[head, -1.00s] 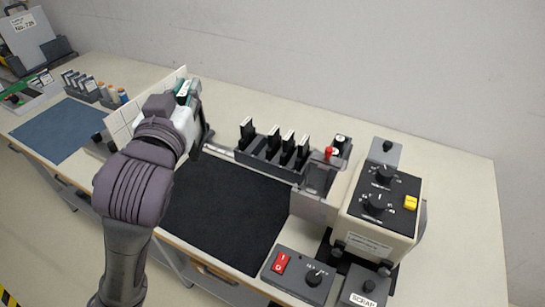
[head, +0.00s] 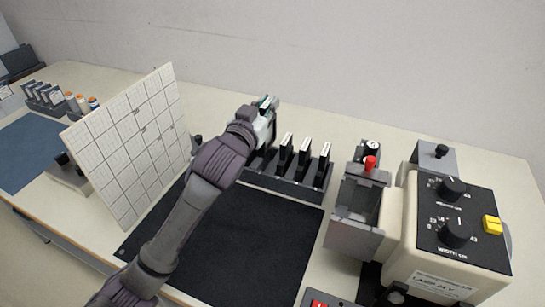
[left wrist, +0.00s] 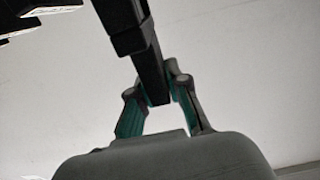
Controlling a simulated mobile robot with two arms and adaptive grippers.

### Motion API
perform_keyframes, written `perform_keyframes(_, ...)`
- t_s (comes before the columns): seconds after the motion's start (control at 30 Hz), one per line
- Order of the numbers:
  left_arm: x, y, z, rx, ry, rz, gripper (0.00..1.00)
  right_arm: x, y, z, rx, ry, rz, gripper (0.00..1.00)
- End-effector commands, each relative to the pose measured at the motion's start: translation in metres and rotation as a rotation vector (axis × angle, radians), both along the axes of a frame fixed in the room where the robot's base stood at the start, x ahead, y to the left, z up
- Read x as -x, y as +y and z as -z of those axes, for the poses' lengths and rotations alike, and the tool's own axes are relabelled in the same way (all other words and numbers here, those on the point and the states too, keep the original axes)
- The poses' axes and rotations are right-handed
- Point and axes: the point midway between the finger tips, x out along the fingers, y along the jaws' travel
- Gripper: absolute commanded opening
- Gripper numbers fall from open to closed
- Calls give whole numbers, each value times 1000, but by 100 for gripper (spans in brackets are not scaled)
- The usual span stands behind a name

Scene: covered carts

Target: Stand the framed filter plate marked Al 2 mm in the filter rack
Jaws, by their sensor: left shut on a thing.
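My left gripper (head: 268,108) is at the left end of a dark grey rack (head: 290,187) in the head view. In the left wrist view its green-padded fingers (left wrist: 158,108) are shut on a black framed plate (left wrist: 125,15); its marking cannot be read. The arm and gripper hide most of this plate in the head view, so I cannot tell whether it still sits in the rack. Three other black framed plates with white top edges (head: 304,155) stand upright in the rack, to the right of the gripper. My right gripper is not in view.
A white gridded panel (head: 130,145) stands left of my arm. A beige device with knobs (head: 450,230) and a grey holder with a red knob (head: 355,225) stand right. The black mat (head: 240,245) is clear. Another rack of plates (head: 45,98) stands far left.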

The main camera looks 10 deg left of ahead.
Motion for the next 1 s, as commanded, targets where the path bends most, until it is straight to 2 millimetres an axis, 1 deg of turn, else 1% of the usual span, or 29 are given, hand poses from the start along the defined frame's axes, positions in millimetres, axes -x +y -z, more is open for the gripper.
perform_keyframes(0.03, 1, 0, 13, -1, 7, 1, 0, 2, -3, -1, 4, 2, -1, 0)
perform_keyframes(0.13, 1, 0, 31, -1, 7, 0, 0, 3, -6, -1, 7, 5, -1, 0)
perform_keyframes(0.2, 1, 0, 40, -1, 4, 1, 0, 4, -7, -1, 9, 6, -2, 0)
perform_keyframes(0.37, 1, 0, 54, -1, 3, 0, 0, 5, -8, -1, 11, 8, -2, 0)
perform_keyframes(0.5, 1, 0, 76, 0, 5, 0, 0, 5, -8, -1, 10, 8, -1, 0)
perform_keyframes(0.6, 1, 0, 84, -1, 3, 0, 0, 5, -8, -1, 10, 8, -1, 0)
perform_keyframes(0.87, 1, 0, 85, 0, 1, 1, 0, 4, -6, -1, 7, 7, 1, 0)
perform_keyframes(0.97, 1, -1, 88, 0, 1, 1, 0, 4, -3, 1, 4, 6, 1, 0)
perform_keyframes(1.0, 1, 0, 89, 0, 2, 0, 17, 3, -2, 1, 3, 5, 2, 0)
